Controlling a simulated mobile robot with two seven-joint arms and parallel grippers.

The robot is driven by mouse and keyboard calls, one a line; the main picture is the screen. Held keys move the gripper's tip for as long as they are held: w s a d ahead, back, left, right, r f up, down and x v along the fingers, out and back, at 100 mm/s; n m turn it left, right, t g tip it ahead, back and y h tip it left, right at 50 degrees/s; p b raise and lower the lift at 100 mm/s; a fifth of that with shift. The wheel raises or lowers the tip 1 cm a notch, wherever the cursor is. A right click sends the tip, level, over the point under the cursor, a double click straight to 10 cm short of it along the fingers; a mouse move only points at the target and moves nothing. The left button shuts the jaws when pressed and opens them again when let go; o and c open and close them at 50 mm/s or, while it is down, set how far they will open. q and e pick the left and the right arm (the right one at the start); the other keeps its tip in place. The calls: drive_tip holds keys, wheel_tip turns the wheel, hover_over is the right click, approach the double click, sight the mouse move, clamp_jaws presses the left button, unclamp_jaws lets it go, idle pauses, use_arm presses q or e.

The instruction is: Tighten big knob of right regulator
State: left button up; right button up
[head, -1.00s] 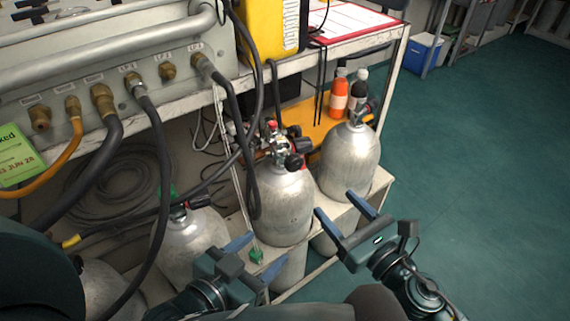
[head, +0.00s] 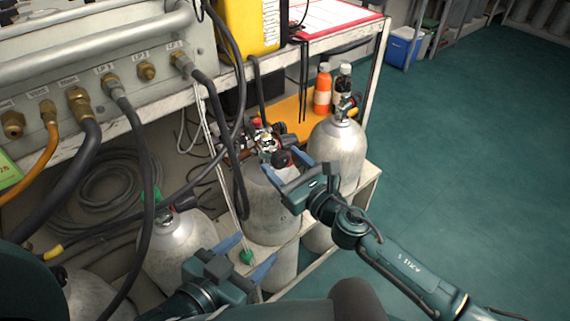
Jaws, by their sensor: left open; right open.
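A middle silver cylinder (head: 268,215) carries a brass and red regulator assembly (head: 264,141) with a round black knob (head: 283,158) on its front right. A right silver cylinder (head: 337,150) has a valve with a dark fitting (head: 349,105) on top. I cannot tell which of these the task calls the right regulator. My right gripper (head: 292,178) is open, in front of the middle cylinder's shoulder and just below the black knob, and hides part of the cylinder. I cannot tell whether it touches anything. My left gripper (head: 249,257) is open and empty, low in front of the left cylinder (head: 177,243).
Hoses hang from the grey panel (head: 100,60) at upper left, one passing left of the middle cylinder. Orange (head: 322,90) and black (head: 342,88) bottles stand behind the right cylinder. The cylinders stand in a white rack (head: 367,185). Green floor (head: 470,160) is open to the right.

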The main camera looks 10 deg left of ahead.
drive_tip(key=shift+w+a, duration=0.1)
drive_tip(key=shift+c, duration=0.4)
drive_tip(key=c, duration=0.9)
drive_tip(key=shift+m, duration=0.3)
drive_tip(key=m, duration=0.2)
drive_tip(key=shift+f+m, duration=0.1)
drive_tip(key=shift+m, duration=0.3)
drive_tip(key=shift+m+t+b, duration=0.3)
drive_tip(key=shift+m+b, duration=0.1)
drive_tip(key=shift+m, duration=1.4)
drive_tip(key=o, duration=1)
